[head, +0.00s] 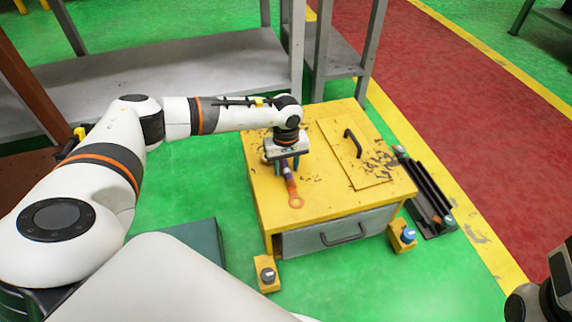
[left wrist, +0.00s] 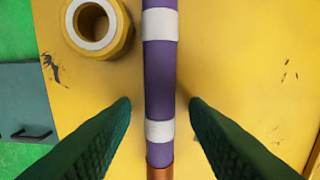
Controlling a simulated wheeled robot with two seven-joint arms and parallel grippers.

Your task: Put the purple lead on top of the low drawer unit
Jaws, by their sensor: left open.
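The purple lead (left wrist: 160,75) has white bands and a copper-coloured end. In the head view the lead (head: 286,171) is over the top of the yellow low drawer unit (head: 321,185), with its orange ring end (head: 295,202) towards the front edge; it appears to lie on the top. My left gripper (head: 287,163) is above the unit, pointing down. In the left wrist view its green fingers (left wrist: 160,103) are open, one on each side of the lead, with gaps. Only a dark and grey part of my right arm (head: 545,296) shows; its jaws cannot be made out.
A yellow hexagonal ring-shaped piece (left wrist: 97,28) shows beside the lead in the left wrist view. Yellow blocks with a dark knob (head: 267,274) and a blue knob (head: 405,237) stand at the unit's front. A black tray (head: 428,196) lies to its right. A grey bench (head: 190,85) stands behind.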

